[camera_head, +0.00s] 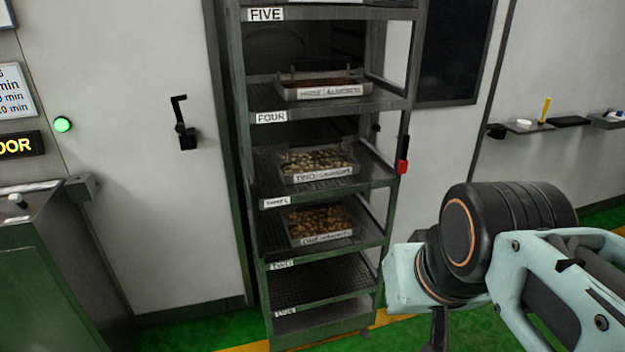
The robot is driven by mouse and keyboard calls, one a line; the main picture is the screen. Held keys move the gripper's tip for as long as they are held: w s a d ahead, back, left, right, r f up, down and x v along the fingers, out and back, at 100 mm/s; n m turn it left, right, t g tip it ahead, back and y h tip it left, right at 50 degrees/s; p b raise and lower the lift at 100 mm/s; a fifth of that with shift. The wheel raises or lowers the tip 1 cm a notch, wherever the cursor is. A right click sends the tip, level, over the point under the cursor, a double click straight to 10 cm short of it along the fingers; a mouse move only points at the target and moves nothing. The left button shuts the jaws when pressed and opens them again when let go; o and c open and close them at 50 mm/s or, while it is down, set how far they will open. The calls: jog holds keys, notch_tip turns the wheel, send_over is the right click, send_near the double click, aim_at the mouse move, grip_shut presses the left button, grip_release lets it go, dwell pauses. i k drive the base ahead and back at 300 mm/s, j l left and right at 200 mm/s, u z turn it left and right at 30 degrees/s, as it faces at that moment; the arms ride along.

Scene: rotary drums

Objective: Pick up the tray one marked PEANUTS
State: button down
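The tray with a front label that seems to read ONE PEANUTS (327,239) holds brown nuts. It sits on the shelf labelled TWO, in the lower part of a tall grey rack (245,150). My arm comes in from the lower right, apart from the rack. A dark part of what looks like my gripper (438,332) shows at the bottom edge, to the right of and below the tray. Its fingertips are cut off, so its opening is hidden.
A tray labelled TWO CASHEWS (322,176) sits one shelf above, and an almonds tray (325,92) sits above that. The shelves below look empty. A red-ended black latch (402,160) is on the rack's right post. A green cabinet (45,275) stands at left.

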aim_at(307, 225)
jog(key=i+z, duration=0.3)
jog(key=i, duration=0.65)
